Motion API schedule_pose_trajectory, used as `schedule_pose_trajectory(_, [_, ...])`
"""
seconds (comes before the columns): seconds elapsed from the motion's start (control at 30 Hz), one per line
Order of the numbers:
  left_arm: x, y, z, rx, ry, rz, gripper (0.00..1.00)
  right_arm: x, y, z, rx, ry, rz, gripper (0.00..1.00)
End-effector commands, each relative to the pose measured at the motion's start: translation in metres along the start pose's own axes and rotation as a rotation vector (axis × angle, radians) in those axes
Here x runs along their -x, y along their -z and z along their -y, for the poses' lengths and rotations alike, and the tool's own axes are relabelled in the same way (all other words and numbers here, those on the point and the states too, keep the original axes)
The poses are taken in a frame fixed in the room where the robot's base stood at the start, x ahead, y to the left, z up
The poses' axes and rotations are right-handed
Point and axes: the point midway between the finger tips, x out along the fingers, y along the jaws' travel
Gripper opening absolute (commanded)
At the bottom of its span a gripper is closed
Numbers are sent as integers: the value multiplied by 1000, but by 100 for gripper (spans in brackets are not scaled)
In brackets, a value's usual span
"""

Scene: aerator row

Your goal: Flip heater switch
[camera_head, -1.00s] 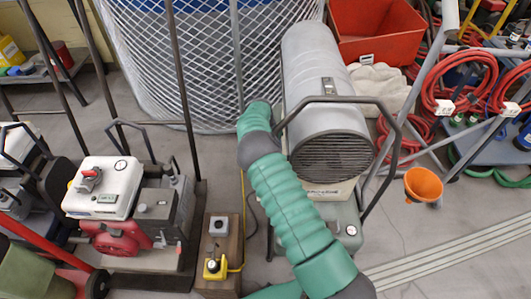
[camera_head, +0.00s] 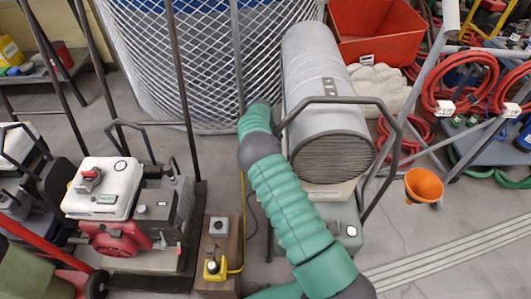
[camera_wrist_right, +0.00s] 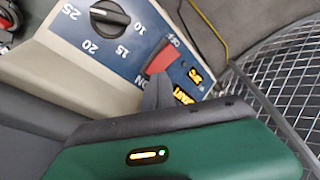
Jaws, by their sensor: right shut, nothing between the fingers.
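The heater (camera_head: 322,85) is a grey cylinder with a dark front grille, under a dark tube handle. In the right wrist view its control panel (camera_wrist_right: 65,32) carries a black dial and a red rocker switch (camera_wrist_right: 162,58) between OFF and ON labels. Orange lit displays (camera_wrist_right: 190,87) sit beside the switch. My right gripper (camera_wrist_right: 156,94) is shut and empty, its grey tip right at the ON side of the switch; I cannot tell whether they touch. In the head view my green right arm runs along the heater's left side, and the fingers are hidden. My left gripper is out of view.
A mesh-covered container (camera_head: 215,60) stands close behind and left of the heater. A red and white engine unit (camera_head: 105,200) is at left. A red bin (camera_head: 375,30), red hoses (camera_head: 465,85) and an orange funnel (camera_head: 424,185) are at right. Open floor lies front right.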

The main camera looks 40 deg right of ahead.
Motion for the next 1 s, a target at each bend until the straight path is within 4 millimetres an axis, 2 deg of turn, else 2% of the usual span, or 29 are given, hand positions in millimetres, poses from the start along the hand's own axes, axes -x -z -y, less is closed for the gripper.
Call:
schedule_pose_trajectory(0.03, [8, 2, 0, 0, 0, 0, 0, 10, 4, 0, -1, 1, -1, 0])
schedule_pose_trajectory(0.57, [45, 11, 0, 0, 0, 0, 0, 59, 19, 0, -1, 1, -3, 0])
schedule_pose_trajectory(1.0, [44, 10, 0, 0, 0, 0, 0, 59, 20, -1, 0, 0, -3, 0])
